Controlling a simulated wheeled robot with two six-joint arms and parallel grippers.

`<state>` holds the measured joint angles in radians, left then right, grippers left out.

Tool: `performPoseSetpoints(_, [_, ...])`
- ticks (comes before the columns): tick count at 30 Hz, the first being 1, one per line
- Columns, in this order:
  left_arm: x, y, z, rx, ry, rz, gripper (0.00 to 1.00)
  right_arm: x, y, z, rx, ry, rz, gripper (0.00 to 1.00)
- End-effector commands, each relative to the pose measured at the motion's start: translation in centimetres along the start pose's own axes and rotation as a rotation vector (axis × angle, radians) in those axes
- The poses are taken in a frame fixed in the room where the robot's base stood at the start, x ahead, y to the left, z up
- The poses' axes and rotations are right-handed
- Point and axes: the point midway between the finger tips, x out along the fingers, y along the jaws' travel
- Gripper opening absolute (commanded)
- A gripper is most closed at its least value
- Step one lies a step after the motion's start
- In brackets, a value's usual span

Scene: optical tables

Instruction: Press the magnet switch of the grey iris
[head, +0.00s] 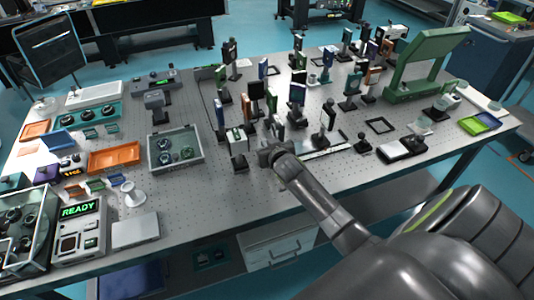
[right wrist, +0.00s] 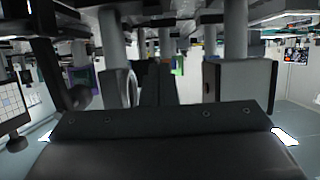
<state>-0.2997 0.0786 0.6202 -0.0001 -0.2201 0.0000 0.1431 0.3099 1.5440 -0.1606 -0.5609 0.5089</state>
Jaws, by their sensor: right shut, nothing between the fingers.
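My right gripper (head: 276,134) is low over the front middle of the optical table, among the nearest posts. In the right wrist view its dark closed fingers (right wrist: 155,88) point away from the camera, with nothing between them. That view is upside down, with posts hanging from the top. A grey round mount with a pale ring edge (right wrist: 132,88) stands just left of the fingers; it may be the grey iris, but I cannot be sure. I cannot make out its magnet switch. In the head view I cannot single out the iris among the post-mounted optics. My left gripper is out of view.
A boxy mount (head: 237,141) stands close left of the gripper, and a dark post mount (head: 328,117) to its right. Several posts crowd behind. A grey tray (head: 154,150) with round parts lies left. A green frame (head: 428,62) stands at the right.

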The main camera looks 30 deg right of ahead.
Motion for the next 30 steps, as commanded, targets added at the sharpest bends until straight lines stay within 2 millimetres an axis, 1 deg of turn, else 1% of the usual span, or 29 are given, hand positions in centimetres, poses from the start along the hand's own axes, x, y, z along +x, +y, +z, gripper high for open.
performPoseSetpoints(1, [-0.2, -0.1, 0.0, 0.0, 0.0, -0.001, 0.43, 0.6, 0.0, -0.1, 0.0, 0.0, 0.0, 0.0])
performPoseSetpoints(4, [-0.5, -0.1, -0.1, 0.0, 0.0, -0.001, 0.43, 0.8, 0.0, 1.8, 0.001, -0.006, 0.001, 0.0])
performPoseSetpoints(9, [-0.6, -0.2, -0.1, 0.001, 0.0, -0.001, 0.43, 1.2, 0.0, 3.3, 0.001, -0.002, 0.0, 0.0])
performPoseSetpoints(14, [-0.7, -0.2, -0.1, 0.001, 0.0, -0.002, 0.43, 1.4, 0.0, 3.9, 0.0, -0.001, -0.001, 0.0])
performPoseSetpoints(23, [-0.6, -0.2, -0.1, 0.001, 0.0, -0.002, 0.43, 1.4, 0.0, 4.0, 0.0, -0.001, -0.001, 0.0])
performPoseSetpoints(26, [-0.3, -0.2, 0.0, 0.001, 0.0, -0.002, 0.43, 1.4, 0.0, 4.3, 0.0, -0.001, -0.001, 0.0])
performPoseSetpoints(29, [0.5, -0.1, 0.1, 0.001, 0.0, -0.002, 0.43, 1.6, 0.0, 5.2, 0.0, -0.001, -0.001, 0.0])
performPoseSetpoints(30, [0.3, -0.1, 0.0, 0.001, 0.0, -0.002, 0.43, 1.5, 0.0, 4.9, 0.0, 0.001, -0.001, 0.0])
